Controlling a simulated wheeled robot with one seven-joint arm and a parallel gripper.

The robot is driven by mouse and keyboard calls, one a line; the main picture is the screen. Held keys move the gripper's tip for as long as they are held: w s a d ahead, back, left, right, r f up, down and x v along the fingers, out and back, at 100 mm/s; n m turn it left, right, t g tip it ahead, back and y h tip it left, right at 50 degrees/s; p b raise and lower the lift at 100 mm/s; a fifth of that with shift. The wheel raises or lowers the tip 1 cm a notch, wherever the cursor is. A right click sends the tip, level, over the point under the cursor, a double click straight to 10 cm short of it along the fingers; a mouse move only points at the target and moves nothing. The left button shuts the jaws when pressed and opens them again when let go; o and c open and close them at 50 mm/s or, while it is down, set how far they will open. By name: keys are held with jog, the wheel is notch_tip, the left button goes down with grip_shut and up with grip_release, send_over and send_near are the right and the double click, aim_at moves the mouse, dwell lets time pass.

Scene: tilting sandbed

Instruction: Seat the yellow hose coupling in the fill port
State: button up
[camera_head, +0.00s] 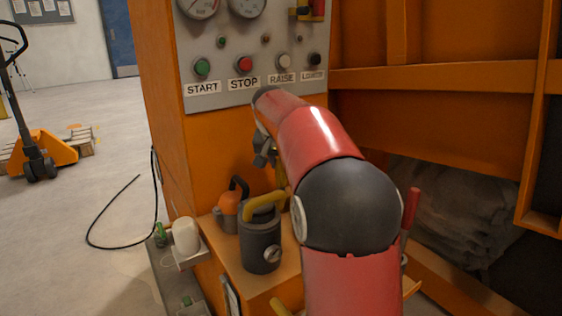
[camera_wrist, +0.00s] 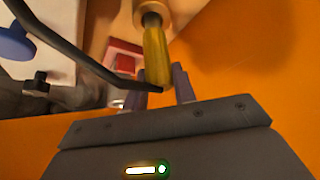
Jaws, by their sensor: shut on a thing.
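My gripper (camera_wrist: 164,86) is at the bottom of the wrist view, its two fingers shut on the yellow hose coupling (camera_wrist: 156,52). The coupling is long and points away from the fingers. Its far end meets a tan, brass-like round collar (camera_wrist: 151,10) at the top edge. I cannot tell whether this collar is the fill port, or whether the coupling is inside it or only against it. In the head view, my gripper (camera_head: 265,152) is largely behind my red arm, and a small yellow part (camera_head: 280,178) shows beside it.
A dark canister (camera_head: 260,245) with a yellow handle and an orange can (camera_head: 229,207) stand on the orange shelf, close below my arm. A control panel (camera_head: 245,60) is behind. A black curved bar (camera_wrist: 75,55) crosses the wrist view to the fingers. Open floor lies left.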

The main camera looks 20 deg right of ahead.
jog(key=shift+f+b, duration=0.7)
jog(key=shift+f, duration=0.35)
jog(key=o, duration=1.1)
jog(key=shift+r, duration=0.1)
jog(key=shift+r, duration=0.1)
jog(key=p+v, duration=0.1)
jog(key=v, duration=0.6)
jog(key=shift+s+a+r, duration=0.1)
jog(key=shift+s+r, duration=0.05)
jog(key=shift+r, duration=0.15)
